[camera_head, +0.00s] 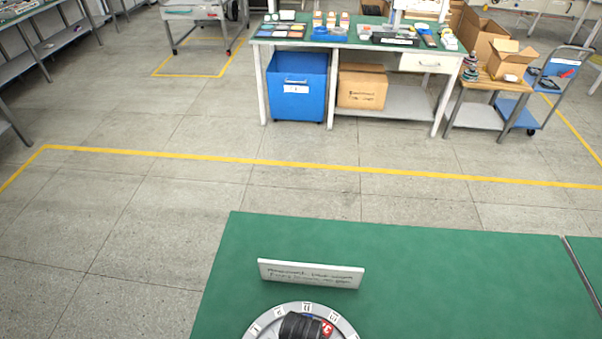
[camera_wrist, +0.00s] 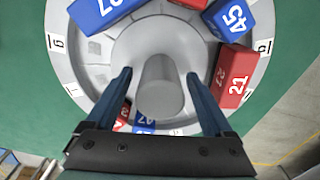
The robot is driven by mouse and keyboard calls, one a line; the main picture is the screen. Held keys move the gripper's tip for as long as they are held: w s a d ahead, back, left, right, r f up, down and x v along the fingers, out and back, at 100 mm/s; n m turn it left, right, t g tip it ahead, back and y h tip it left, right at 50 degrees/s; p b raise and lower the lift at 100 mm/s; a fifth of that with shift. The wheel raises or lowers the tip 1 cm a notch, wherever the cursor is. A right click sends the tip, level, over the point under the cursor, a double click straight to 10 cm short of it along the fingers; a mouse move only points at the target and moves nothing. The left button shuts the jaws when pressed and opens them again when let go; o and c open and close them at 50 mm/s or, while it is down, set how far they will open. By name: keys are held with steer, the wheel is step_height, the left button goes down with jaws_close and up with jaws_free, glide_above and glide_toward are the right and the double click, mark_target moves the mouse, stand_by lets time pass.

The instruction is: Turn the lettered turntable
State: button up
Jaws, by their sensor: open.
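The lettered turntable (camera_head: 264,321) is a round grey disc with letter labels on its rim, at the bottom edge of the head view and partly cut off. In the wrist view the turntable (camera_wrist: 62,62) fills the middle, with a grey central post (camera_wrist: 160,88). Numbered blocks stand on it: a blue block (camera_wrist: 97,14), a blue block marked 45 (camera_wrist: 229,20) and a red block marked 21 (camera_wrist: 234,78). My gripper (camera_wrist: 159,76) is open, its fingers on either side of the post with visible gaps. In the head view a dark part of my gripper (camera_head: 300,327) hides the turntable's middle.
The turntable stands on a green table (camera_head: 450,290). The table is clear to the right. Farther off are a workbench (camera_head: 405,95), a blue bin (camera_head: 297,88) and a cart (camera_head: 545,95).

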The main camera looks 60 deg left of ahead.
jaws_close()
stand_by(0.3)
steer(key=shift+r+m+p, duration=0.1)
steer(key=shift+m+p, duration=0.2)
steer(key=shift+m, duration=0.3)
steer(key=shift+m+p, duration=0.4)
steer(key=shift+m, duration=0.5)
steer(key=shift+m+p, duration=0.4)
steer(key=shift+m, duration=1.1)
jaws_free()
step_height(320, 180, up, 13)
steer(key=shift+f+b, duration=0.1)
steer(key=shift+b, duration=0.3)
